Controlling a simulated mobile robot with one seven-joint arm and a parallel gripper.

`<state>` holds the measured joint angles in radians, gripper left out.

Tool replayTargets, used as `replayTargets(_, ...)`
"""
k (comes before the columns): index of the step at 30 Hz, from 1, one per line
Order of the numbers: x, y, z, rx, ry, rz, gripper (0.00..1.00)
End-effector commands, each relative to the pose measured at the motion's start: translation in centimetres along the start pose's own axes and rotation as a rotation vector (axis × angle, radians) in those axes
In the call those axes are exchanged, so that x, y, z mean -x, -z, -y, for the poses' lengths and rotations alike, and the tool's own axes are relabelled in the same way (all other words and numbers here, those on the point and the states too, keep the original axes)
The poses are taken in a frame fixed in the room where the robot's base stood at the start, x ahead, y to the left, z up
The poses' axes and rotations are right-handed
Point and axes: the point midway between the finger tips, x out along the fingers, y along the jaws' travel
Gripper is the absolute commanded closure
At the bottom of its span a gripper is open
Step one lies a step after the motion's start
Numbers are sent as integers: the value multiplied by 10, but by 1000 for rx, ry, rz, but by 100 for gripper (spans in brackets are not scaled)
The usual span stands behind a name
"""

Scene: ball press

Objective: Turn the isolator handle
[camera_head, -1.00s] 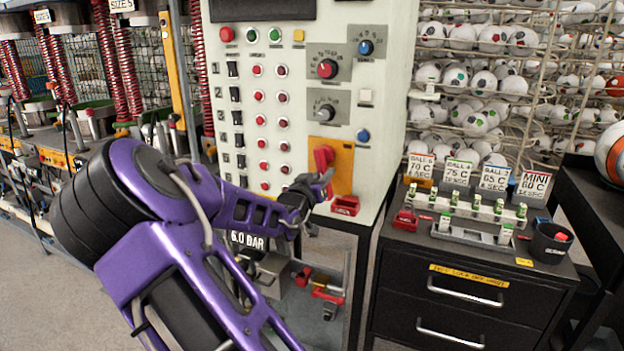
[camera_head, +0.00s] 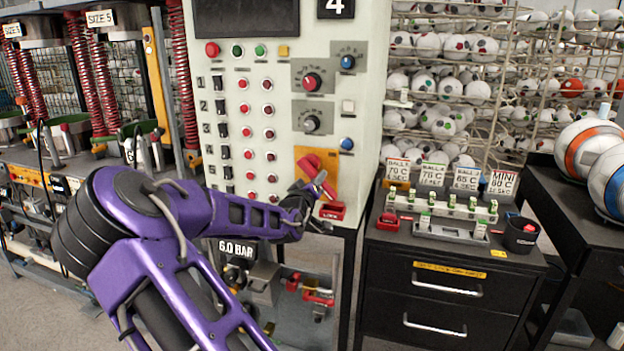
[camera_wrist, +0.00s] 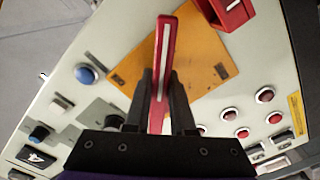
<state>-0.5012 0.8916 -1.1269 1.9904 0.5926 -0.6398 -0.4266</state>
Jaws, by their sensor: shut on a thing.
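The isolator handle (camera_head: 308,163) is a red lever with a pale stripe on an orange plate (camera_head: 329,163), low on the right of the pale control panel. It slants down to the right in the head view, towards my gripper (camera_head: 320,190). In the wrist view the handle (camera_wrist: 165,50) stands upright between the two dark fingers of my gripper (camera_wrist: 163,76), which are shut on it. There the orange plate (camera_wrist: 200,58) sits at an angle to the handle. The part of the handle between the fingers is partly hidden.
A red lock box (camera_head: 331,210) sits just below the plate, close to my gripper. The panel (camera_head: 372,60) carries knobs and buttons. A black drawer cabinet (camera_head: 440,285) with a valve rack (camera_head: 440,210) and a cup (camera_head: 520,234) stands to the right.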

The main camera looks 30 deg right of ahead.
Motion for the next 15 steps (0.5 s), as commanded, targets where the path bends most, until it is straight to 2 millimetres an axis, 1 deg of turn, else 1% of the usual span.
replayTargets(3, 1, 0, -5, 115, 2, 4, 100)
replayTargets(15, 1, 4, -19, 486, 2, 4, 100)
